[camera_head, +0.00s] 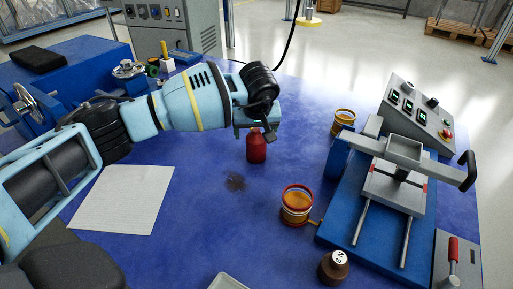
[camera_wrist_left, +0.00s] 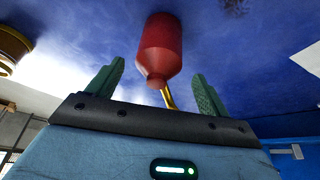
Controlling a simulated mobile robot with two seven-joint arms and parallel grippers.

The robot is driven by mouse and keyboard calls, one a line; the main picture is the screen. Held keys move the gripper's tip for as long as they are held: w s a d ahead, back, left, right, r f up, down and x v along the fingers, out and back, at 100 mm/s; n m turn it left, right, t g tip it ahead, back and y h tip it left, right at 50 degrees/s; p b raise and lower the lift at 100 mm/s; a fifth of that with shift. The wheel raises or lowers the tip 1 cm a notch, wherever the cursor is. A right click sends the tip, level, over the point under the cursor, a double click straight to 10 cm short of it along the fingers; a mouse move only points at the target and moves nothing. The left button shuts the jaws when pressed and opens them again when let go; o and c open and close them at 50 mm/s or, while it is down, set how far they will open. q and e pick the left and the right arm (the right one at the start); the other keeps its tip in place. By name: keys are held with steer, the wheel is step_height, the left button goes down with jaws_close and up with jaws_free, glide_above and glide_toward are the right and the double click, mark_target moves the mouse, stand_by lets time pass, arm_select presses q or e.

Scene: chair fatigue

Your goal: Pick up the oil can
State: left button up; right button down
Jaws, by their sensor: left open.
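The red oil can (camera_head: 256,150) stands upright on the blue tabletop, near the middle of the head view. My left gripper (camera_head: 258,130) is over its top and hides the upper part there. In the left wrist view the can's red body (camera_wrist_left: 160,45) and a thin brass-coloured spout (camera_wrist_left: 169,97) show between the two green fingers. The left gripper (camera_wrist_left: 157,85) is open, with a finger on each side of the can and visible gaps. I cannot tell how far down the fingers reach. My right gripper is not in view.
An orange-banded tin (camera_head: 297,204) and a dark weight (camera_head: 334,266) stand to the front right. A blue test rig (camera_head: 372,215) fills the right side. A white sheet (camera_head: 124,198) lies left. A dark stain (camera_head: 236,183) marks the table near the can.

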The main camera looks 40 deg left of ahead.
mark_target(256, 141)
arm_select(q)
steer(key=x, duration=0.1)
steer(key=b+x, duration=0.1)
steer(key=x, duration=0.1)
steer(key=d+b+x, duration=0.1)
steer(key=shift+s+a+f, duration=0.15)
steer(key=shift+f, duration=0.35)
steer(key=shift+r, duration=0.1)
steer(key=shift+c, duration=0.3)
steer(key=c, duration=1.3)
steer(key=shift+r, duration=0.15)
